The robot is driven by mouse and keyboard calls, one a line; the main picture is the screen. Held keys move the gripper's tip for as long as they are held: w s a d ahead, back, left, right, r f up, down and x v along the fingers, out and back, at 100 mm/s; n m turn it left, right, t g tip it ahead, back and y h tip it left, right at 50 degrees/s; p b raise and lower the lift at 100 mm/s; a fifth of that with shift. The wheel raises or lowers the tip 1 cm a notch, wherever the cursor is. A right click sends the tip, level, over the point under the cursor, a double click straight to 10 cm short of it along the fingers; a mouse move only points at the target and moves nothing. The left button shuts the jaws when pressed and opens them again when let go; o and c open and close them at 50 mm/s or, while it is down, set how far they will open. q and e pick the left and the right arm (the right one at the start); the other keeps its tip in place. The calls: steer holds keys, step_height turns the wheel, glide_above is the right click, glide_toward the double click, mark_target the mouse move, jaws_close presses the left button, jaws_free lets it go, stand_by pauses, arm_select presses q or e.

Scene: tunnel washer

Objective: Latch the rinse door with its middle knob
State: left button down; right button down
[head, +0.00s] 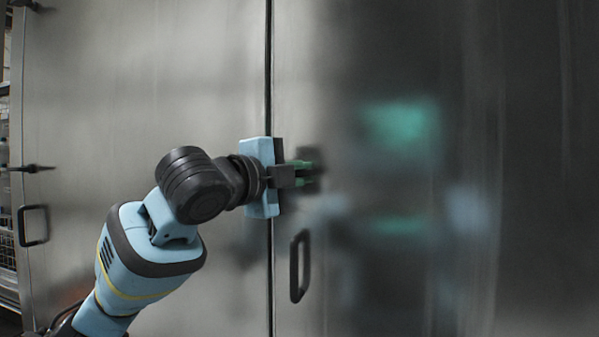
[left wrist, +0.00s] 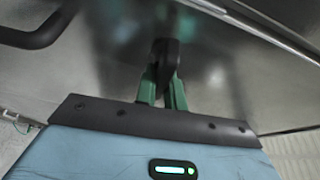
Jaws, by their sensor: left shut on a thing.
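The rinse door (head: 450,250) is a shiny steel panel right of the dark vertical seam in the head view, and it looks closed. My left gripper (head: 304,172) is at its left edge beside the seam, with green fingers pointing at the panel. In the left wrist view the green fingers (left wrist: 162,88) are shut on a black knob (left wrist: 165,55), one on each side of it. In the head view the knob is largely hidden by the gripper, so its turn is hard to tell. A black D-shaped handle (head: 300,265) is on the panel just below.
Another steel panel (head: 150,70) lies left of the seam, with a black handle (head: 33,225) and a black latch (head: 30,169) at its far left edge. Shelving shows at the far left. The door's face to the right is clear, with blurred green reflections.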

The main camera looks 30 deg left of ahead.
arm_select(q)
steer(key=shift+w+a+f+m+g, duration=0.1)
steer(key=shift+a+f+m+g, duration=0.1)
steer(key=shift+m+g, duration=0.15)
stand_by(0.4)
steer(key=c, duration=1.8)
jaws_free()
steer(key=o, duration=0.3)
steer(key=shift+a, duration=0.15)
steer(key=shift+r, duration=0.15)
steer(key=shift+s, duration=0.4)
steer(key=s, duration=0.4)
steer(key=s+a, duration=0.1)
steer(key=s, duration=0.2)
